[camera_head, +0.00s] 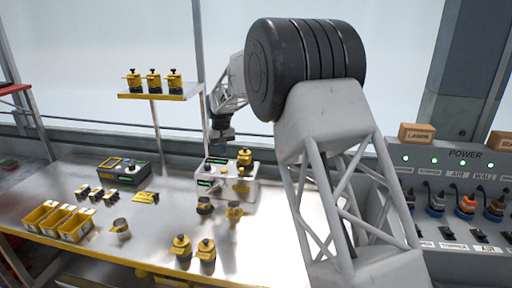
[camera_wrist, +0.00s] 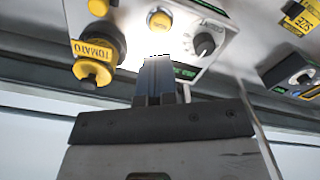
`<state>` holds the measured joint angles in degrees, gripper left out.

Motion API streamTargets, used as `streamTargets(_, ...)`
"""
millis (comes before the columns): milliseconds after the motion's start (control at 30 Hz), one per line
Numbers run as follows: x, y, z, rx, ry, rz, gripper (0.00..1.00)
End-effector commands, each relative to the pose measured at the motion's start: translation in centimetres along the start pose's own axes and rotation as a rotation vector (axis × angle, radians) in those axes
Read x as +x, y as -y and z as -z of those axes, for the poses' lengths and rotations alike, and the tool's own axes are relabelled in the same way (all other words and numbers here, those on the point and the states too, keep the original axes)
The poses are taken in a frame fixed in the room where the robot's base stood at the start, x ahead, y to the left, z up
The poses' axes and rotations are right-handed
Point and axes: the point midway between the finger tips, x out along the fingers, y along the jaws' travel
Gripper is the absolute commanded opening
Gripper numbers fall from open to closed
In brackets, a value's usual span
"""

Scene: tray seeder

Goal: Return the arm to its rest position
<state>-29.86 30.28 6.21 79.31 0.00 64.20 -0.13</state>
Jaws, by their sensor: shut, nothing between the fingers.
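My gripper (camera_head: 221,148) hangs above the white machine (camera_head: 212,172) near the back of the metal bench (camera_head: 150,222) in the head view. In the wrist view my gripper (camera_wrist: 158,66) is shut with nothing between the fingers. Beyond its fingertips is the white machine's panel (camera_wrist: 205,18), with a yellow button (camera_wrist: 158,20) and a dark knob (camera_wrist: 204,44). A yellow and black canister labelled TOMATO (camera_wrist: 95,55) is at the left of the fingers. Whether the fingertips touch the panel cannot be told.
Several yellow canisters (camera_head: 153,82) stand on a raised shelf (camera_head: 150,97). Yellow bins (camera_head: 75,226), a dark device (camera_head: 123,173) and loose canisters (camera_head: 181,247) are on the bench. A grey POWER panel (camera_head: 460,170) with plugs stands at the right.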

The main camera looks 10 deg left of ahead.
Motion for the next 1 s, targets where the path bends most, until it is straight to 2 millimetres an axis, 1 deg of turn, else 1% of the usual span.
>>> streamTargets(167, -0.7, -0.6, -0.7, 0.006, -0.004, 0.000, 0.00)
streamTargets(267, -1.5, -1.4, -1.6, 0.015, -0.007, 0.000, 0.00)
streamTargets(367, -2.7, -2.7, -3.1, 0.029, -0.012, -0.001, 0.00)
streamTargets(467, -4.1, -4.1, -5.0, 0.044, -0.020, -0.001, 0.00)
streamTargets(667, -7.1, -7.2, -9.5, 0.082, -0.037, -0.003, 0.00)
streamTargets(1000, -11.1, -11.6, -18.0, 0.145, -0.062, -0.007, 0.00)
